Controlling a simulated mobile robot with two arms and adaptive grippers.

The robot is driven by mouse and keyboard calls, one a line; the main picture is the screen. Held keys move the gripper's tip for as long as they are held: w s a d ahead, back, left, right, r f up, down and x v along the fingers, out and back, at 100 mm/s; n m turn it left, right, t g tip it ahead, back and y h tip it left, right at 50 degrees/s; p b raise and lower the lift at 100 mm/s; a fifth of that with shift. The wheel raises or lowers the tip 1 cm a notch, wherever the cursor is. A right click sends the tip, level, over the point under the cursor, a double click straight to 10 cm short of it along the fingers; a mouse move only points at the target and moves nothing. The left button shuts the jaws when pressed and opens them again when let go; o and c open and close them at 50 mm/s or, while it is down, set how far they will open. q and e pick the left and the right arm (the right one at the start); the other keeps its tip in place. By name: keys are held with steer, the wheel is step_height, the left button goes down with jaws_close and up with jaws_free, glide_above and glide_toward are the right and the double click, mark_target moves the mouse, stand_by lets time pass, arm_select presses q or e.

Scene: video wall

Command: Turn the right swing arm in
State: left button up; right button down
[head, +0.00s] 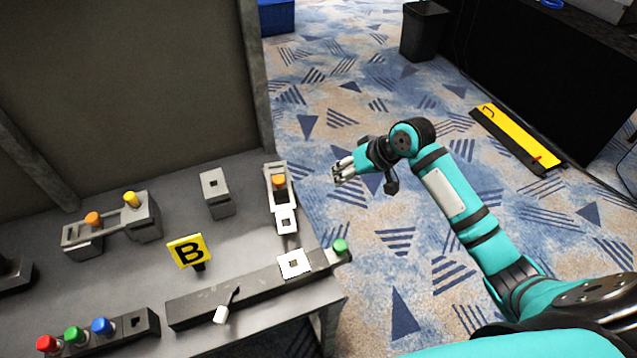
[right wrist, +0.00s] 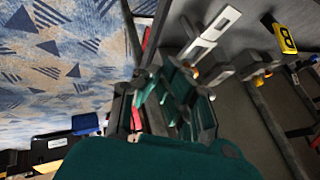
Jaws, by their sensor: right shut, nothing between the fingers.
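The right swing arm (head: 271,204) is a grey bar at the table's right edge, with an orange knob (head: 279,182) at its far part and a white marker plate (head: 286,222) at its near end. It lies apart from the grey block (head: 216,192) to its left. My right gripper (head: 343,169) is shut and empty, to the right of the knob and past the table edge, not visibly touching it. In the right wrist view, my gripper (right wrist: 180,98) shows beneath a white plate (right wrist: 214,33); contact there is unclear. My left gripper is not in view.
Another grey fixture (head: 110,220) with orange and yellow knobs stands at left. A yellow B sign (head: 189,251), a long dark bar (head: 225,293) with a green knob (head: 340,245), and coloured buttons (head: 75,335) occupy the table. Open carpet lies right of the table.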

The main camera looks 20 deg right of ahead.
steer(key=w+a+f+p, duration=0.1)
steer(key=w+a+f, duration=0.3)
steer(key=a+f, duration=0.3)
steer(key=shift+w+a+f+p, duration=0.3)
steer(key=shift+w+a+p, duration=0.05)
steer(key=shift+a, duration=0.15)
